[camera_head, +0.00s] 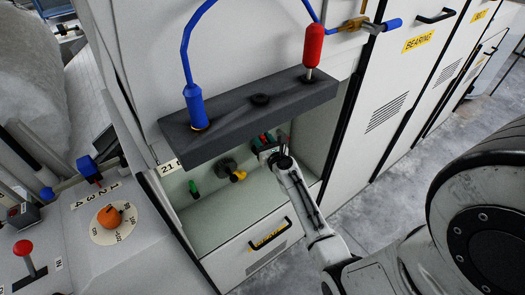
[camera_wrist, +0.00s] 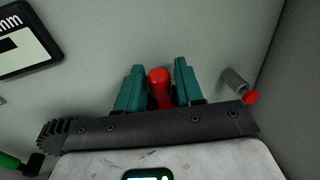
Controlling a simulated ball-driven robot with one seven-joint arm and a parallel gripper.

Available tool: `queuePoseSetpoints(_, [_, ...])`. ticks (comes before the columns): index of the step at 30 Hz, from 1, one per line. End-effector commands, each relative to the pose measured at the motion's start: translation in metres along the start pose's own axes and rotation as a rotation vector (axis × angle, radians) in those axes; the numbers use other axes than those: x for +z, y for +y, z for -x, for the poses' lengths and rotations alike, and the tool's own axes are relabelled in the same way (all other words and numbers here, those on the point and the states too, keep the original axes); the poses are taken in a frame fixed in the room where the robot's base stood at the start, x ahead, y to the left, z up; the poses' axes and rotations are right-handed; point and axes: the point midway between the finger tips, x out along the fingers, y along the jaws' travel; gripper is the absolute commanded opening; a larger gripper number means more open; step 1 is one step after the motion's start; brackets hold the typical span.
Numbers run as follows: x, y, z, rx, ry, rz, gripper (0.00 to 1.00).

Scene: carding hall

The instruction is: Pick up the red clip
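A red, round-ended object (camera_wrist: 159,88), which I take for the red clip, stands between the two teal fingers of my gripper (camera_wrist: 160,82) in the wrist view. The left finger is close beside it; a thin gap shows at the right finger, so the gripper looks open around it. Its lower part is hidden behind the dark gripper edge. In the head view my gripper (camera_head: 268,142) is inside the open cabinet bay below the dark bar, with a small spot of red at its fingers.
A grey peg with a red end (camera_wrist: 240,88) is close right of my gripper. Green (camera_head: 194,188) and yellow (camera_head: 238,175) pieces sit left of it on the back wall. The dark bar (camera_head: 230,122) overhangs, holding a blue plug (camera_head: 196,107) and a red-handled plug (camera_head: 313,47).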

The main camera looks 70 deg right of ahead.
Motion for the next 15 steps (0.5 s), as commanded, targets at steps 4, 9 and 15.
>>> queuePoseSetpoints(4, [0.0000,0.0001,0.0001,0.000,0.000,0.000,0.22])
queuePoseSetpoints(9, [0.0001,0.0001,0.0001,0.000,0.000,0.000,0.06])
queuePoseSetpoints(15, [0.0001,0.0001,0.0002,0.000,0.000,0.000,0.00])
